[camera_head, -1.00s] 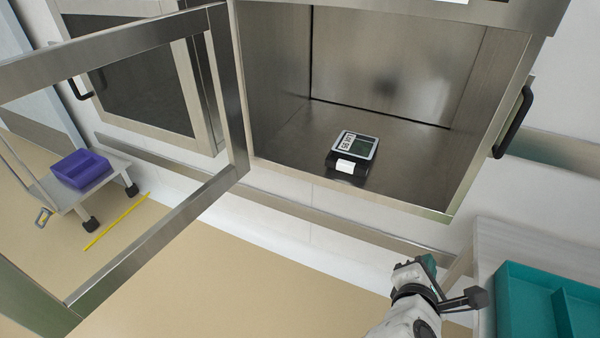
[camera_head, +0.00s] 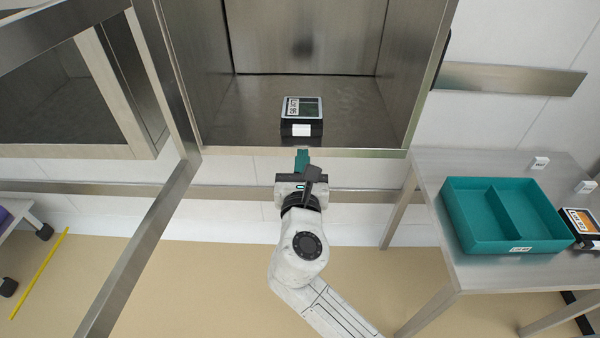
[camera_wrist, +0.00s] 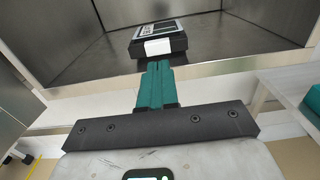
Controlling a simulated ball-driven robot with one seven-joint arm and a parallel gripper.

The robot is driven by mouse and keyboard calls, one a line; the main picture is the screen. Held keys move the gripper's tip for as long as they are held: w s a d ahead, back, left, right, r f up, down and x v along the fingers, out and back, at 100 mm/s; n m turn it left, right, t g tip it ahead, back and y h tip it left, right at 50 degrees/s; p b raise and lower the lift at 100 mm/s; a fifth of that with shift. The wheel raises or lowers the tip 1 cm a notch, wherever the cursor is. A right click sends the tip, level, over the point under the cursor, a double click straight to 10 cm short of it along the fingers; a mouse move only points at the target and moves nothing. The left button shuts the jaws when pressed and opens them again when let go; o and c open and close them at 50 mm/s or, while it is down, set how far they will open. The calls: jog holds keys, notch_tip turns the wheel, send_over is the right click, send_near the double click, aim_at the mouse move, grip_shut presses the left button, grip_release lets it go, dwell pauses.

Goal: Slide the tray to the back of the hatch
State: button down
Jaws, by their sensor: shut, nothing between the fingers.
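The tray (camera_head: 302,110) is a small black box with a labelled top and a white tag on its front. It sits on the metal floor of the open hatch (camera_head: 350,125), near the front edge, with bare floor behind it up to the back wall. In the wrist view the tray (camera_wrist: 158,40) lies straight ahead of the fingertips. My gripper (camera_head: 302,155) is shut and empty, its teal fingers together, just in front of the hatch's front edge and in line with the tray. In the wrist view the fingertips (camera_wrist: 158,65) appear just below the tray's white tag; I cannot tell whether they touch it.
The hatch's framed door (camera_head: 165,225) stands open on the left. On the right a table (camera_head: 430,180) holds a teal two-part bin (camera_head: 480,240) and another black box with an orange label (camera_head: 580,225). Hatch side walls flank the tray with room on both sides.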

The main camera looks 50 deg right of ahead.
aim_at(304, 131)
jog(key=x, duration=0.7)
jog(key=shift+p, duration=0.3)
jog(key=shift+d, duration=0.1)
jog(key=x, duration=0.3)
jog(key=shift+w+d+p, duration=0.1)
jog(key=shift+d+p, duration=0.05)
jog(key=shift+p, duration=0.25)
